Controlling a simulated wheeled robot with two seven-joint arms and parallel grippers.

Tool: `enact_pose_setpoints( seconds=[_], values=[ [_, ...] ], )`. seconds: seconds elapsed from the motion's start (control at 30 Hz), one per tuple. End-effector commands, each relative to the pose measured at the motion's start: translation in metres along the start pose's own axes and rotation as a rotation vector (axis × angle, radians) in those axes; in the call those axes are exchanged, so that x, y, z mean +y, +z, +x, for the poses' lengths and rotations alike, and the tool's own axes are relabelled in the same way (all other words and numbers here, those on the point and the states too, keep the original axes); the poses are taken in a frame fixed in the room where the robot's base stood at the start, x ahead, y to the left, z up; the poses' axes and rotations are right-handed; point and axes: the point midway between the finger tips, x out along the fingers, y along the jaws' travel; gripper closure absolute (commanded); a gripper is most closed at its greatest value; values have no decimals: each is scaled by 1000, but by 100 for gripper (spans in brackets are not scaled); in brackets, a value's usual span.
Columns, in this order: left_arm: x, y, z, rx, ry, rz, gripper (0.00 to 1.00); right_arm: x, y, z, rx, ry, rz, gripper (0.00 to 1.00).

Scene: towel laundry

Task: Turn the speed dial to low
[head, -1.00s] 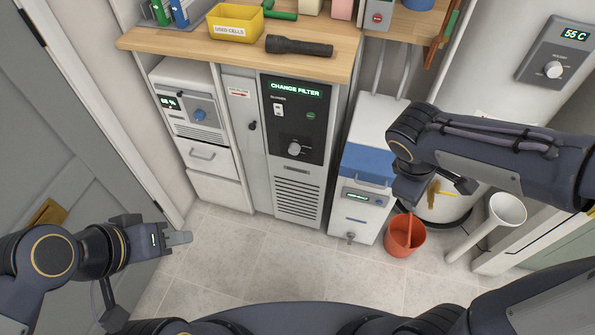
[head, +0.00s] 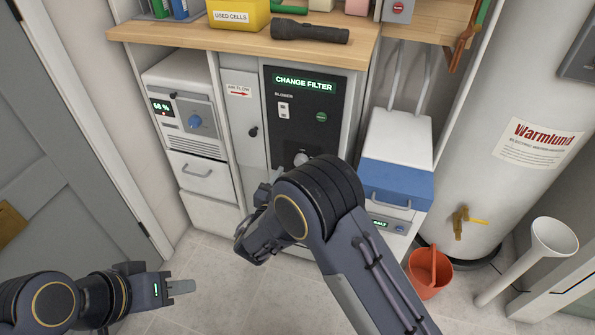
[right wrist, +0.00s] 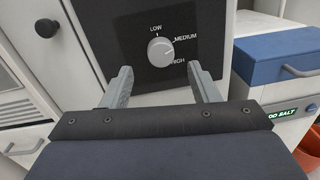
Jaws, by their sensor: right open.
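The speed dial (right wrist: 160,51) is a round pale knob on a black panel, with LOW, MEDIUM and HIGH printed around its upper and right side. Its mark seems to point toward MEDIUM, but it is small. In the head view the dial (head: 301,158) is partly hidden behind my right arm. My right gripper (right wrist: 160,72) is open and empty, its fingers below and to either side of the dial, apart from it. In the head view its fingers are mostly hidden. My left gripper (head: 180,287) is at lower left, away from the panel; its finger gap cannot be made out.
The black blower panel (head: 335,105) shows CHANGE FILTER above a switch and green button. A wooden counter (head: 210,38) juts out above, holding a flashlight (head: 310,31) and yellow bin (head: 238,15). A blue-lidded white unit (head: 395,180) stands right of it. An orange bucket (head: 430,272) is on the floor.

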Motion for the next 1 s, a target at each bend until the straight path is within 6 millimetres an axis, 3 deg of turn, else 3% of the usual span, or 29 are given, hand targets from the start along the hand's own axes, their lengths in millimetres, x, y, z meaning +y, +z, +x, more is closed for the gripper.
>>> enact_pose_setpoints(
  seconds=[0.1, 0.3, 0.67, 1.0],
  values=[
    [-2, 2, 5, 0, 0, 0, 64, -1, -2, 22, 1, -4, 3, 45],
    [-4, 4, 8, 0, 0, 0, 64, -1, -1, 45, 2, -3, 2, 45],
    [-4, 4, 8, 0, 0, 0, 64, -1, 0, 51, 3, -2, 2, 45],
    [-4, 4, 8, 0, 0, 0, 64, -1, 0, 51, 3, -2, 2, 90]
  ],
)
